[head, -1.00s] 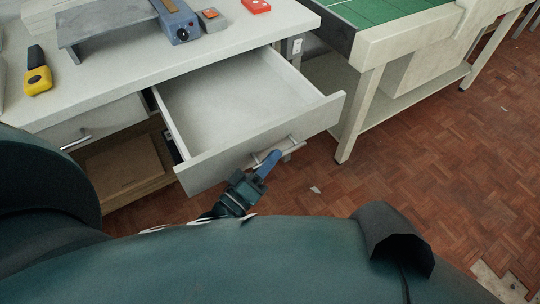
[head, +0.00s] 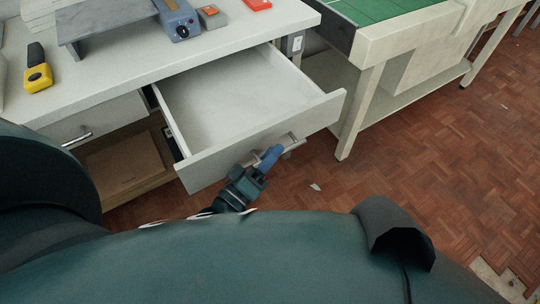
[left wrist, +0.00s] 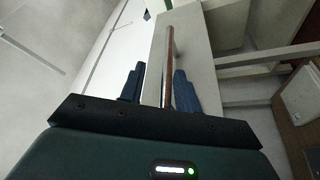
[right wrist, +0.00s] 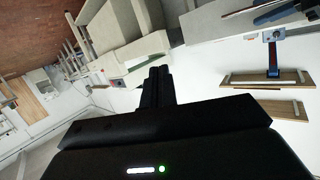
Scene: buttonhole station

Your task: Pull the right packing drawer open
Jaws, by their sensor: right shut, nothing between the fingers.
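The right packing drawer (head: 250,150) is pulled well out of the white bench, and its inside looks empty. Its bar handle (head: 292,143) is on the drawer front; the bar also shows in the left wrist view (left wrist: 168,70). My left gripper (head: 270,155) is at the handle. In the left wrist view its fingers (left wrist: 160,85) are apart, one on each side of the bar, with a gap visible on the left side. My right gripper (right wrist: 158,75) is shut and empty in the right wrist view, away from the drawer; the head view does not show it.
A closed left drawer (head: 88,125) sits above an open shelf with a cardboard box (head: 124,166). A yellow tool (head: 38,76) and a blue-grey device (head: 178,20) are on the bench top. A green-topped table (head: 400,45) stands at right.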

